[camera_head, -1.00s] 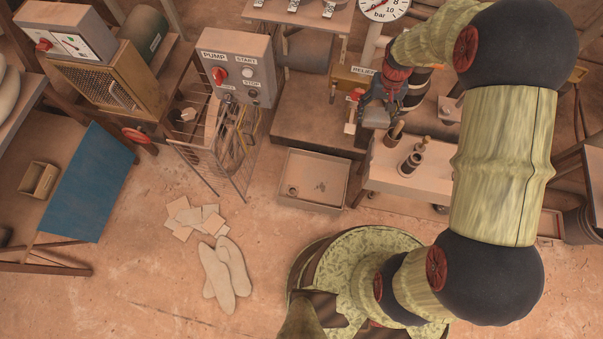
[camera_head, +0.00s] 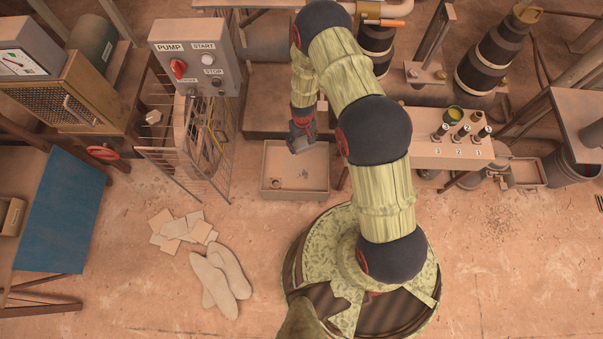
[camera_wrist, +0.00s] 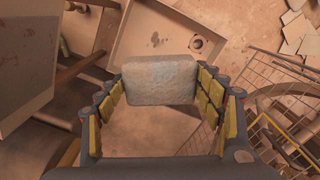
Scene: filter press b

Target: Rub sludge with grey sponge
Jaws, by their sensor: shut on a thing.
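My gripper (camera_head: 303,141) is above the back edge of a shallow square tray (camera_head: 268,183) on the floor. In the wrist view my gripper (camera_wrist: 164,92) is shut on the grey sponge (camera_wrist: 161,80), a pale grey block between its padded fingers. The tray also shows in the wrist view (camera_wrist: 228,17), beyond the sponge. The sponge is held apart from the tray floor. In the head view my gripper mostly hides the sponge.
A wire rack (camera_head: 187,150) stands left of the tray, under the pump control box (camera_head: 195,55). A bench with several numbered vials (camera_head: 440,152) is to the right. Loose cloth squares (camera_head: 180,229) and pale shoe-sole shapes (camera_head: 219,278) lie on the floor. Front floor is open.

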